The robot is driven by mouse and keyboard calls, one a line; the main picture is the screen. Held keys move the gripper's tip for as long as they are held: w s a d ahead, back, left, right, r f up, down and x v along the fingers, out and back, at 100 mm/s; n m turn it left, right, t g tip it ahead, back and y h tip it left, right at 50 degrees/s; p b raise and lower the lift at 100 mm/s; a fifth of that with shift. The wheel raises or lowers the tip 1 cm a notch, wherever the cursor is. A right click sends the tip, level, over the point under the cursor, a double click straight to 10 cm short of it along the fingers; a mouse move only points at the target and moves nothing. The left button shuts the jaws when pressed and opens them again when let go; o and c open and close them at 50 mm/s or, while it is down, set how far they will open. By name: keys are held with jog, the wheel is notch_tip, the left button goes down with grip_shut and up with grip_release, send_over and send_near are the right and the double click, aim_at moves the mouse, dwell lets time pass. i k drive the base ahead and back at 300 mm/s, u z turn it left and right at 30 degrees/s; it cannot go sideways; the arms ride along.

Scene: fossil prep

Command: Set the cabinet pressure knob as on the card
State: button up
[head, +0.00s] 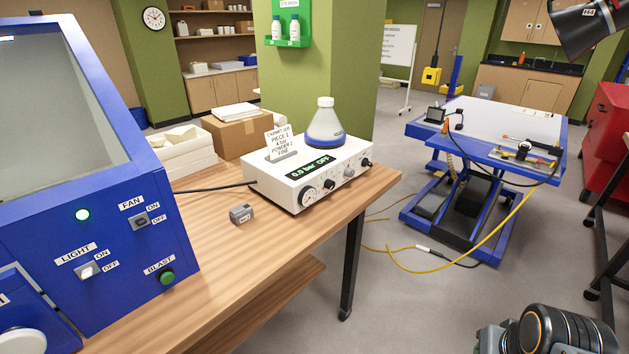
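A white control box (322,172) stands on the wooden bench. Its dark display (310,167) reads "0.0 bar OFF" in green. A black knob with a round dial (308,196) sits at the left of its front face, with several smaller controls to the right. Their labels are too small to read, so I cannot tell which is the pressure knob. A white card (281,141) stands on top of the box; it seems to read "PIECE 1", "4 bar", "POWDER 2", "FINE", in small print.
The blue cabinet (100,237) fills the left, with FAN, LIGHT and BLAST controls. A blue-banded flask (325,127) stands on the control box. A small grey block (241,214) lies on the bench (215,270). Cables cross the floor right of the bench, near a blue-framed table (480,140).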

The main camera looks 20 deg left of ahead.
aim_at(329, 183)
jog(key=u, duration=0.75)
jog(key=i, duration=0.85)
jog(key=u, duration=0.8)
